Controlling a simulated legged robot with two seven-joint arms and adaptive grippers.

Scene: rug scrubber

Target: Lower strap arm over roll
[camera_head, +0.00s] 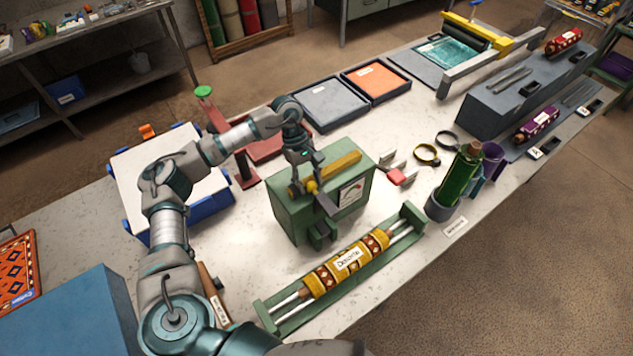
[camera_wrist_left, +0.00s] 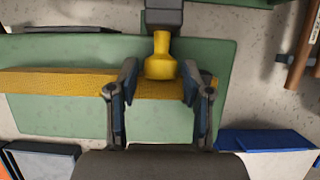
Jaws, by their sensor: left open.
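A green box-shaped machine (camera_head: 290,213) stands mid-table with a yellow bar (camera_head: 343,163) across its top. A yellow knob (camera_head: 313,187) joins a dark grey block (camera_head: 327,204) at the machine's front; I cannot tell for sure whether this is the strap arm. My left gripper (camera_head: 303,180) is over the machine's top, pointing down. In the left wrist view its open fingers (camera_wrist_left: 158,82) are on either side of the yellow knob (camera_wrist_left: 161,58), with gaps showing. A patterned rug roll (camera_head: 346,263) with a label lies in a green cradle (camera_head: 411,217) in front of the machine.
A green bottle (camera_head: 460,175) in a grey holder stands right of the machine. A blue-framed white tray (camera_head: 172,178) and a red stand (camera_head: 245,165) are at left. Grey and orange trays (camera_head: 376,81) lie behind.

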